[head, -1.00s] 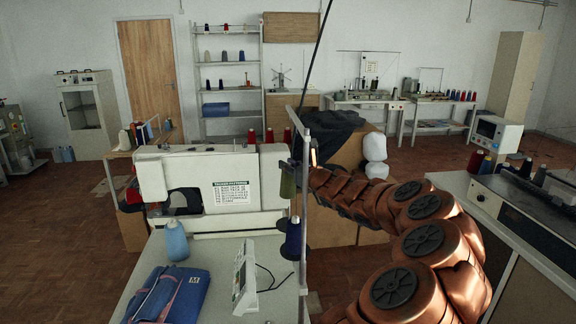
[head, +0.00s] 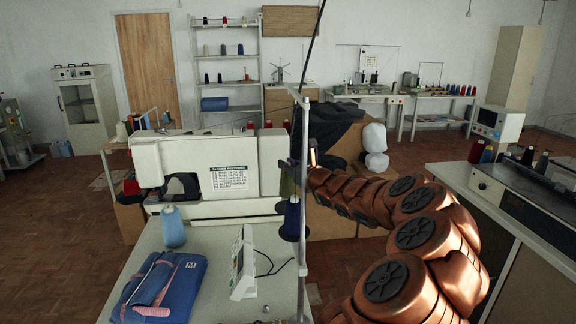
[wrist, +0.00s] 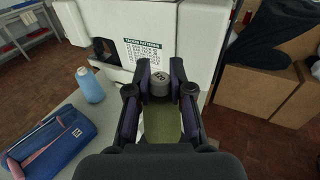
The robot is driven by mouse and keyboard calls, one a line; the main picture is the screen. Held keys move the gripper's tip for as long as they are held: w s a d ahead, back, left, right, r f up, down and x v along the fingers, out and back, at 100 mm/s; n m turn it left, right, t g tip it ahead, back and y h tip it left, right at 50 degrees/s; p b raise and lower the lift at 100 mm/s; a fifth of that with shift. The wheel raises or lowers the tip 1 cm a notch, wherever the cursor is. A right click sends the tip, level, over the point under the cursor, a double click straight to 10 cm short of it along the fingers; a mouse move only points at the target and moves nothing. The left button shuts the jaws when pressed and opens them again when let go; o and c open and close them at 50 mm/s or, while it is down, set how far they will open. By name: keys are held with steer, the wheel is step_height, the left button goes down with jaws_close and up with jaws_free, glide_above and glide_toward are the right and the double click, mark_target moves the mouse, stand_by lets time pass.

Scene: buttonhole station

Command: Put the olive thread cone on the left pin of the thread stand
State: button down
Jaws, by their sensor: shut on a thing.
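In the head view only part of the olive cone (head: 286,185) shows, just left of the thread stand's upright pole (head: 304,150). A navy thread cone (head: 292,217) sits low on the stand, below the olive cone. The stand's left pin cannot be made out.
Cardboard boxes (wrist: 275,95) stand at the right in the wrist view.

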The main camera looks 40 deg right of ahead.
mark_target(291, 176)
steer(key=shift+f+b, duration=0.9)
steer(key=shift+f, duration=0.5)
steer(key=shift+f, duration=0.25)
steer(key=c, duration=1)
jaws_free()
steer(key=shift+o, duration=0.2)
steer(key=v, duration=0.5)
steer(key=shift+s, duration=0.35)
steer(key=shift+v, duration=0.85)
steer(key=shift+w+a, duration=0.1)
steer(key=shift+a, duration=0.05)
